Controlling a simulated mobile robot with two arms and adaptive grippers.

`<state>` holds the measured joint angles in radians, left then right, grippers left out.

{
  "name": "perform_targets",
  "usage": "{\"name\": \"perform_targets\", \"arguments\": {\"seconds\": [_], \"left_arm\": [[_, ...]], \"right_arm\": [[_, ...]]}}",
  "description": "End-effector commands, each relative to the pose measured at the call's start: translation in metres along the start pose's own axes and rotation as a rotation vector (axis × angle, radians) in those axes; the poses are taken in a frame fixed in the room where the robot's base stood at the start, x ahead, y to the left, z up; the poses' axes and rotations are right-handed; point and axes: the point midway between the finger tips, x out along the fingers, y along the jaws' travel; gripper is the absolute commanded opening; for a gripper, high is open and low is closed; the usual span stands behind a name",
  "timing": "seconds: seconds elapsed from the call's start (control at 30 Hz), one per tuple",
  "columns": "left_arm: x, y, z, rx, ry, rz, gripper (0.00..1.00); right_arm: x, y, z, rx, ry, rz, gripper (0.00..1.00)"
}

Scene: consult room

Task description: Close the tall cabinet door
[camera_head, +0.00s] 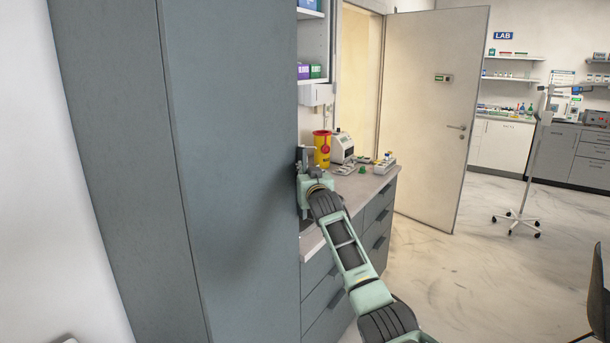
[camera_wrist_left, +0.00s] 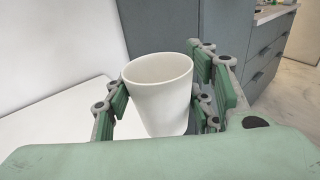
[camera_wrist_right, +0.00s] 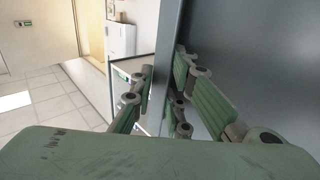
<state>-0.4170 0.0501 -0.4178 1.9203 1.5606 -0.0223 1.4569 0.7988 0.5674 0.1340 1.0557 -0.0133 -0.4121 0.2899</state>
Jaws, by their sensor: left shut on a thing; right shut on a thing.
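The tall cabinet (camera_head: 115,150) is a grey-blue unit at the left of the head view. Its door (camera_head: 235,150) is a large flat panel, also in the right wrist view (camera_wrist_right: 240,50); how far it stands open is hard to tell. My right gripper (camera_head: 301,165) is at the panel's right edge. In the right wrist view my right gripper (camera_wrist_right: 160,95) has fingers on both sides of that edge and is shut on it. In the left wrist view my left gripper (camera_wrist_left: 160,85) is shut on a white cup (camera_wrist_left: 160,95), held upright.
A counter (camera_head: 375,187) with grey drawers stands right of the panel, bearing a yellow container (camera_head: 322,148) and a white device (camera_head: 342,147). A cream room door (camera_head: 430,110) stands open behind.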

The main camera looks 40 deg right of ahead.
Motion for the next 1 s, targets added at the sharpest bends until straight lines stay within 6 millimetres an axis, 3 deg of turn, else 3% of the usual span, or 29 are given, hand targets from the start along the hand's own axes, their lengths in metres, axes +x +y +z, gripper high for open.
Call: {"name": "perform_targets", "arguments": {"seconds": [0.03,0.07,0.27,0.77,1.0], "left_arm": [[0.000,0.000,0.001,0.000,-0.001,0.000,0.27],[0.000,0.000,0.001,0.000,0.000,0.000,0.27],[0.000,0.000,0.001,0.000,0.000,0.000,0.27],[0.000,0.000,0.001,0.000,0.000,0.000,0.27],[0.000,0.000,0.001,0.000,0.000,0.000,0.27]], "right_arm": [[0.000,0.001,-0.015,0.004,0.025,0.000,0.00],[0.000,0.001,-0.015,0.004,0.026,-0.001,0.16],[0.000,0.000,-0.012,0.003,0.022,-0.001,0.34],[-0.003,-0.001,-0.005,0.001,0.011,-0.002,0.34],[-0.027,-0.002,-0.005,0.000,0.013,-0.004,0.34]]}}
